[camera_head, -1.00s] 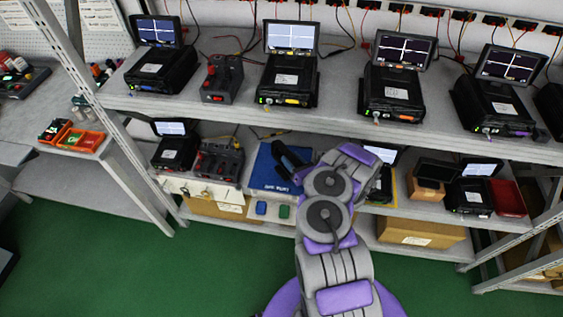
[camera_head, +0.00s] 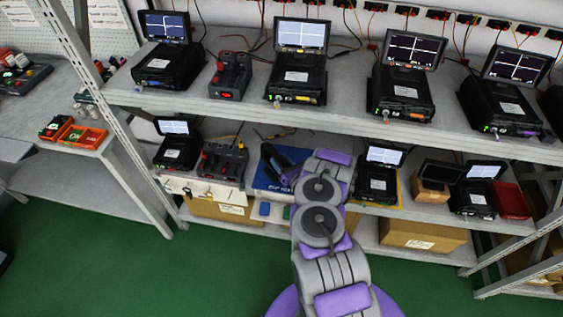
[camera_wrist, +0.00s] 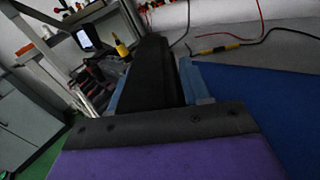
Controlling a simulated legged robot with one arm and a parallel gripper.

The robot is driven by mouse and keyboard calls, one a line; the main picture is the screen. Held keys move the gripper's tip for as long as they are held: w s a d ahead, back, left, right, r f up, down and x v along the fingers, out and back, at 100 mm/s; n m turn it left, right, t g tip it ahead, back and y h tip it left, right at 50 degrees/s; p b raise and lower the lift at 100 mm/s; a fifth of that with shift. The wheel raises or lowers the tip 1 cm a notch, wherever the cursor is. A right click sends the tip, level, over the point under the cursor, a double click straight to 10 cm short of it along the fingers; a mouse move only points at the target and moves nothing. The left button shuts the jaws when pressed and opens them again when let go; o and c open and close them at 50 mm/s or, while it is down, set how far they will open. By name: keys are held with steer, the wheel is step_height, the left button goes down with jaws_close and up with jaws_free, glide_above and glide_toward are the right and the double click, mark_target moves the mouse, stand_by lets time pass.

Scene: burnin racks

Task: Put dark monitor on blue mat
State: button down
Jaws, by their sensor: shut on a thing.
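The blue mat (camera_head: 262,181) lies on the lower shelf, partly hidden by my arm in the head view. In the wrist view, the blue mat (camera_wrist: 265,108) fills the right side. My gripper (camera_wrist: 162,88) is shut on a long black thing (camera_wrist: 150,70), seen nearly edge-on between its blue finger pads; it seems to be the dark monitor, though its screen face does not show. In the head view, my gripper (camera_head: 278,160) is over the back part of the mat. Whether the held thing touches the mat cannot be told.
A black unit with a lit screen (camera_head: 378,185) stands right of my arm. A dark flat panel (camera_head: 440,172) is on a cardboard box further right. A power supply (camera_head: 222,162) stands left of the mat. The upper shelf (camera_head: 345,125) overhangs this level. Small coloured blocks lie at the front.

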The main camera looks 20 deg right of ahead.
steer(key=c, duration=0.9)
jaws_free()
steer(key=shift+d, duration=0.25)
steer(key=o, duration=0.4)
steer(key=shift+d+f, duration=0.15)
steer(key=shift+d, duration=0.55)
steer(key=shift+a+r, duration=0.2)
steer(key=shift+a, duration=0.5)
steer(key=s+d+p, duration=0.2)
steer(key=s+p, duration=0.1)
steer(key=s, duration=0.9)
steer(key=shift+d+f, duration=0.15)
steer(key=shift+d, duration=0.25)
steer(key=shift+o, duration=0.7)
steer(key=shift+d, duration=0.1)
steer(key=o, duration=0.4)
steer(key=shift+w, duration=0.1)
steer(key=shift+c, duration=0.2)
